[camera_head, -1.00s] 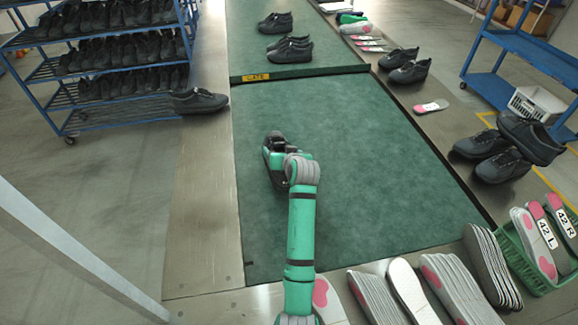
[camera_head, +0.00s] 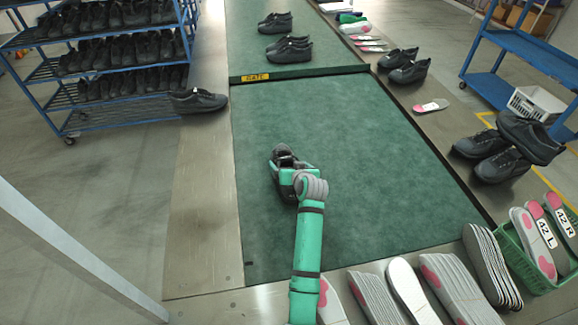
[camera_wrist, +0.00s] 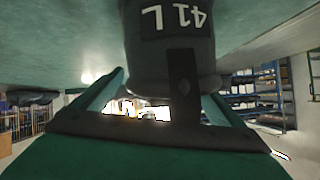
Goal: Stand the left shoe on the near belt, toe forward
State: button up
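The left shoe (camera_head: 283,187) is dark and sits in my gripper (camera_head: 287,170) over the left middle of the near belt (camera_head: 350,200). My gripper and arm hide much of it in the head view. In the wrist view the shoe's heel (camera_wrist: 165,55) fills the space between the fingers of my gripper (camera_wrist: 165,105), with the label "41 L" upside down in the picture. The belt surface shows at the top there. The shoe looks roughly upright, toe away from me. I cannot tell whether its sole touches the belt.
A yellow-labelled gate bar (camera_head: 256,77) crosses the belt beyond, with several dark shoes behind it. One shoe (camera_head: 198,101) stands on the left ledge. Insoles (camera_head: 408,290) and shoes (camera_head: 482,145) line the near and right ledges. The near belt around my gripper is clear.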

dwell(0.3)
jog(key=v, duration=1.2)
jog(key=shift+a, duration=0.1)
